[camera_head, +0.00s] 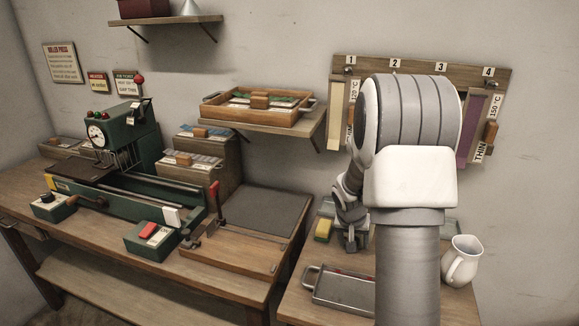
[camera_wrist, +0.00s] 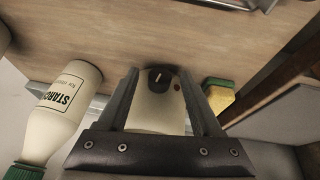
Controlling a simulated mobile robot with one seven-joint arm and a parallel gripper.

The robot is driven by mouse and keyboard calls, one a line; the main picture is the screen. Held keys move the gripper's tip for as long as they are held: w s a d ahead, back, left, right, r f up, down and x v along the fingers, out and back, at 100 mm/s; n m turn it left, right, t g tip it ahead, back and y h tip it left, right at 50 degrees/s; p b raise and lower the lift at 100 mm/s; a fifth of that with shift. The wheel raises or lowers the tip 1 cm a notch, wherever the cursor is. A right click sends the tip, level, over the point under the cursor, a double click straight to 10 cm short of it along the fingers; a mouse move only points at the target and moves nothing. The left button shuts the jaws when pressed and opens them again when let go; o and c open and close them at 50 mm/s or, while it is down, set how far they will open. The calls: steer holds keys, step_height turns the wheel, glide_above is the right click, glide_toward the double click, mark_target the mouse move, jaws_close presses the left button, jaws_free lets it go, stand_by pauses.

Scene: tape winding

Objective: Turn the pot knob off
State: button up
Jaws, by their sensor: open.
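In the wrist view, a black knob (camera_wrist: 160,79) with a white pointer line sits on a cream-coloured body (camera_wrist: 155,115), which I take to be the pot's base. A small reddish dot shows beside the knob. My gripper (camera_wrist: 158,74) is open, its two fingers on either side of the knob and cream body with a gap visible. I cannot tell how near the fingertips are to the knob in depth. In the head view my gripper (camera_head: 352,238) hangs low over the right table, and my arm hides the pot.
A starch bottle (camera_wrist: 62,110) stands left of my gripper in the wrist view. A yellow-green sponge (camera_wrist: 218,98) lies close on the right. In the head view, a metal tray (camera_head: 325,296) is in front and a white jug (camera_head: 460,262) is at right.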

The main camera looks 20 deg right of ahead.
steer(key=shift+s+d+r+m+t+y+p, duration=0.15)
steer(key=shift+t+y+p, duration=0.35)
steer(key=shift+p, duration=1.25)
steer(key=shift+s+d+r+m+t+y+p, duration=0.25)
steer(key=shift+y+p, duration=0.45)
steer(key=shift+p, duration=1.05)
